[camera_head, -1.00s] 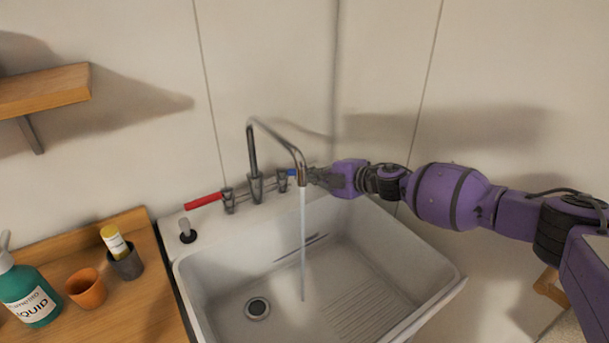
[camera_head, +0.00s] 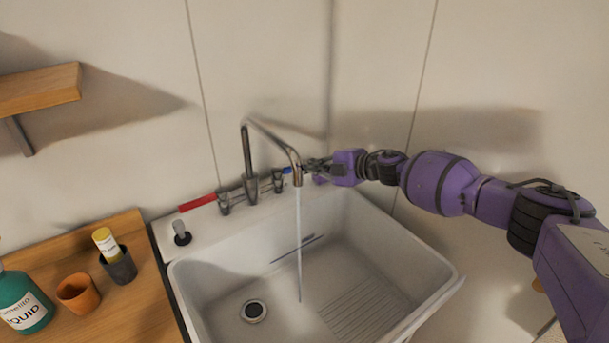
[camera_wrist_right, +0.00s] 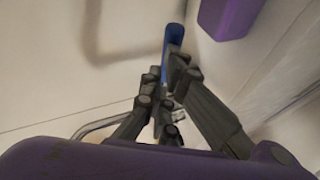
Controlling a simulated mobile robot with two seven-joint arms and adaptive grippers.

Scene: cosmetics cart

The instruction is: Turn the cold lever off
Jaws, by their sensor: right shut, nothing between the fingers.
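The blue cold lever (camera_head: 287,170) shows only in part behind the spout at the back of the sink. In the right wrist view the blue lever (camera_wrist_right: 174,38) points up just beyond my fingertips. My right gripper (camera_head: 308,166) is shut with nothing between its fingers, right beside the lever; whether it touches the lever is hard to tell. It also shows in the wrist view (camera_wrist_right: 168,75). The faucet (camera_head: 247,160) has a bent metal spout, and a stream of water (camera_head: 299,245) falls from it into the sink. My left gripper is not in view.
The white sink (camera_head: 215,262) has a drain and a ribbed floor. The red lever (camera_head: 197,202) points left. A wooden counter (camera_head: 135,310) at left holds a green bottle (camera_head: 22,300), an orange cup (camera_head: 78,293) and a grey cup (camera_head: 120,267). A wooden shelf (camera_head: 40,88) hangs above.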

